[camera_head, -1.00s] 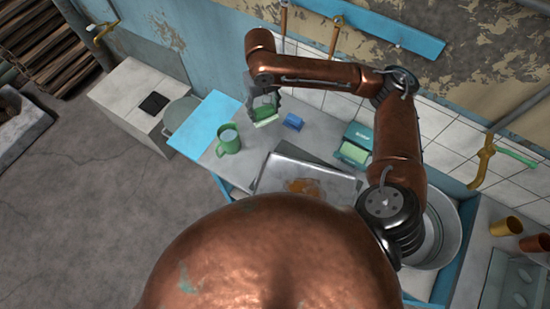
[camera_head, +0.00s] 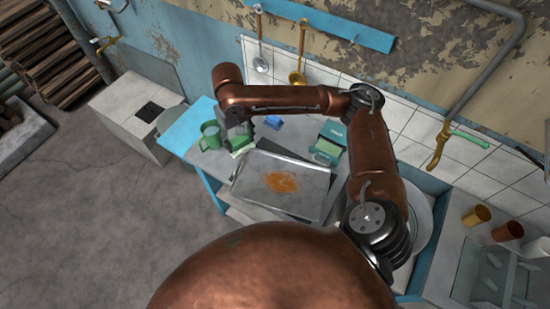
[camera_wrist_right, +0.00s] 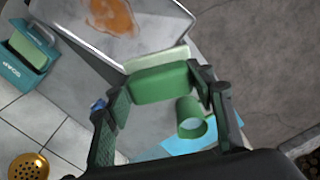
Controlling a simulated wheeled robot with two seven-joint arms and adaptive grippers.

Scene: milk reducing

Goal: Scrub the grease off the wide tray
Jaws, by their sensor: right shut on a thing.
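The wide metal tray (camera_head: 245,190) lies on the counter with an orange-brown grease stain (camera_head: 282,182) in its middle. The stain also shows in the right wrist view (camera_wrist_right: 112,16). My right gripper (camera_head: 238,138) is shut on a green sponge (camera_wrist_right: 162,84) with a paler layer on its far side. In the right wrist view, my right gripper (camera_wrist_right: 160,92) has one finger on each side of the sponge. The sponge is beside the tray's upper-left corner in the head view; I cannot tell whether they touch. My left gripper is not in view.
A green mug (camera_head: 210,135) stands close left of my right gripper. A small blue block (camera_head: 273,122) and a teal soap box (camera_head: 333,134) stand behind the tray. A round metal basin (camera_head: 422,222) is at the right. The tiled wall with hanging ladles (camera_head: 298,78) bounds the back.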

